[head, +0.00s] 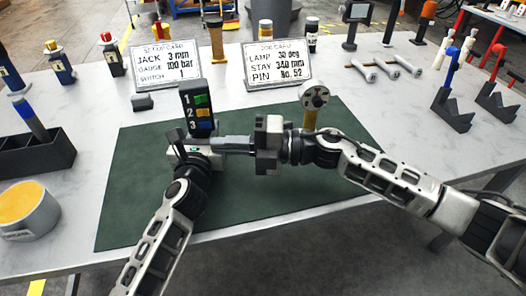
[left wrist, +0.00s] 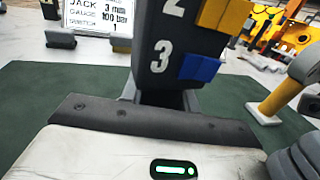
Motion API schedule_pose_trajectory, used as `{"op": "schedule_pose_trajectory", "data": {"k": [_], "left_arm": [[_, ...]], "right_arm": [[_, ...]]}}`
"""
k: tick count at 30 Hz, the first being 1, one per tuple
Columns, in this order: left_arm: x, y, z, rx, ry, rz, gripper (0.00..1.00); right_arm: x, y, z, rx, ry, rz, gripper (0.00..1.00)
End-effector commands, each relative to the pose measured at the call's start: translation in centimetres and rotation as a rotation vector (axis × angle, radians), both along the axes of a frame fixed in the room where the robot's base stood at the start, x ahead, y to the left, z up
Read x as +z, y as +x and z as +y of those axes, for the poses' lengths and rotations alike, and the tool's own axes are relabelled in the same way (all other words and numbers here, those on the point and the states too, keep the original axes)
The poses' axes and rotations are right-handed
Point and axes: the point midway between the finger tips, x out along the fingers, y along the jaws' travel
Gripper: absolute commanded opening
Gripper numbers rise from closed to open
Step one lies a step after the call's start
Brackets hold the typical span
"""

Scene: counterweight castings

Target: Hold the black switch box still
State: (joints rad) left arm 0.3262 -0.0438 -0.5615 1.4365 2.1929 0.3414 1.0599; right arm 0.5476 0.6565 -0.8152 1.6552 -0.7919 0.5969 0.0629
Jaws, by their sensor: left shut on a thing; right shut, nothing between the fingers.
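The black switch box (head: 187,101) stands at the back left of the green mat (head: 130,190), with white numbers 1, 2, 3 beside green, yellow-orange and blue switches. It leans slightly in the head view. Its lower part, with 2 and 3, fills the upper middle of the left wrist view (left wrist: 155,75). My left gripper (head: 192,140) is shut on the box near its foot; its fingertips are mostly hidden. My right gripper (head: 216,143) is shut and empty, its fingers pointing left just below and right of the box. I cannot tell whether it touches my left gripper.
A round gauge (head: 316,96) on a yellow stem stands on the mat's back edge. Two printed cards (head: 165,65) (head: 278,66) stand behind. A dark bin (head: 30,153) and grey-yellow pot (head: 28,212) are at left. Racks with tools (head: 447,104) are at right. The mat's front left is clear.

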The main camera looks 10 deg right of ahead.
Motion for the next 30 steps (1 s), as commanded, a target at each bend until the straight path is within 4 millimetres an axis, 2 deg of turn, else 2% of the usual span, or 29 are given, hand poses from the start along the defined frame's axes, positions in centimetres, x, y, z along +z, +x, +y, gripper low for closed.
{"op": "schedule_pose_trajectory", "data": {"k": [1,6,12,28,29,30], "left_arm": [[-0.2,-0.1,-0.1,-0.002,-0.001,0.004,0.0],[-0.2,-0.1,-0.1,-0.003,-0.002,0.005,0.0],[-0.2,-0.1,-0.1,-0.003,-0.002,0.005,0.0],[-0.2,-0.1,-0.2,-0.004,-0.003,0.005,0.0],[-0.2,-0.1,-0.2,-0.004,-0.003,0.005,0.39],[-0.2,-0.1,-0.1,-0.003,-0.003,0.005,0.5]], "right_arm": [[-0.2,-0.7,-1.3,-0.006,-0.007,0.001,0.0],[-0.2,-3.1,-4.2,-0.006,-0.005,0.003,0.0],[-0.1,-4.9,-6.3,-0.004,-0.003,0.002,0.0],[0.0,-5.4,-6.9,-0.003,-0.002,-0.002,0.0],[0.0,-5.4,-6.9,-0.003,-0.002,-0.002,0.0],[0.0,-5.4,-6.9,-0.003,-0.002,-0.002,0.0]]}}
